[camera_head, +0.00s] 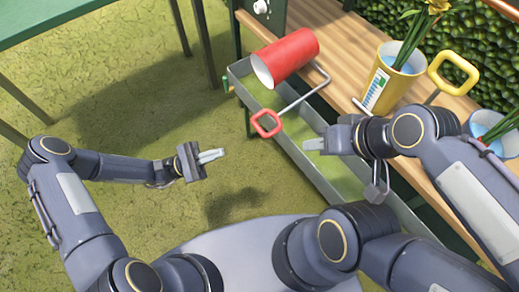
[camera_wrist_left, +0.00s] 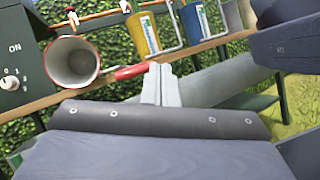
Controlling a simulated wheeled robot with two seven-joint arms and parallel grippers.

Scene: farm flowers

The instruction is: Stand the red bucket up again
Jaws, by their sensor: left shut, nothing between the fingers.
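The red bucket (camera_head: 288,56) lies on its side at the edge of the wooden bench in the head view, its open end facing the lower left. Its wire handle with a red grip (camera_head: 266,124) hangs out over the grey trough. In the left wrist view the bucket's open mouth (camera_wrist_left: 72,62) faces the camera, and the red grip (camera_wrist_left: 130,72) shows beside the fingertips. My left gripper (camera_head: 211,156) is shut and empty, over the grass left of the trough, apart from the bucket. My right gripper (camera_head: 314,144) is over the trough, below the bucket; its finger gap is unclear.
The wooden bench (camera_head: 345,62) also holds a yellow bucket (camera_head: 388,84) with flowers and a blue-white one (camera_head: 484,122). The grey trough (camera_head: 291,148) runs along its front. A green table (camera_head: 45,22) stands upper left. Open grass lies between.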

